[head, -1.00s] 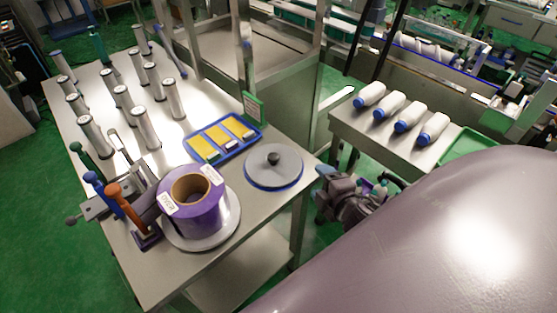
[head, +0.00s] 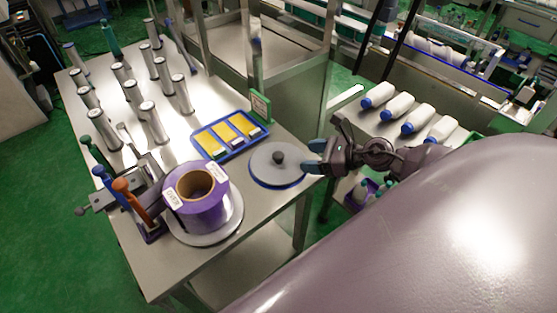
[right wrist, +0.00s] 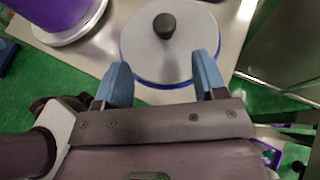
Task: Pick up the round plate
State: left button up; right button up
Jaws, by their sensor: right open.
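The round plate (head: 268,170) is a grey disc with a blue rim and a dark knob (head: 278,157) at its centre. It lies flat near the right edge of the metal table. The plate also shows in the right wrist view (right wrist: 145,50), just beyond my fingertips. My right gripper (head: 313,157) is open and empty at the plate's right side. In the right wrist view its two blue fingers (right wrist: 163,72) are spread apart and point at the plate, with the knob between and beyond them. I cannot tell whether the fingers touch the rim. My left gripper is not in view.
A purple label roll (head: 203,212) stands on a disc left of the plate. A blue tray (head: 222,152) with yellow packs and a green-framed sign (head: 261,105) stand behind it. Several metal cylinders fill the table's far left. White bottles (head: 400,107) lie on another table at right.

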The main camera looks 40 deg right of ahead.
aim_at(279, 155)
jog(key=x, duration=0.5)
jog(key=shift+r, duration=0.1)
jog(key=shift+p+x, duration=0.35)
jog(key=shift+x, duration=2.3)
jog(key=shift+w+d+r, duration=0.1)
jog(key=shift+w+d, duration=0.05)
jog(key=c, duration=1.1)
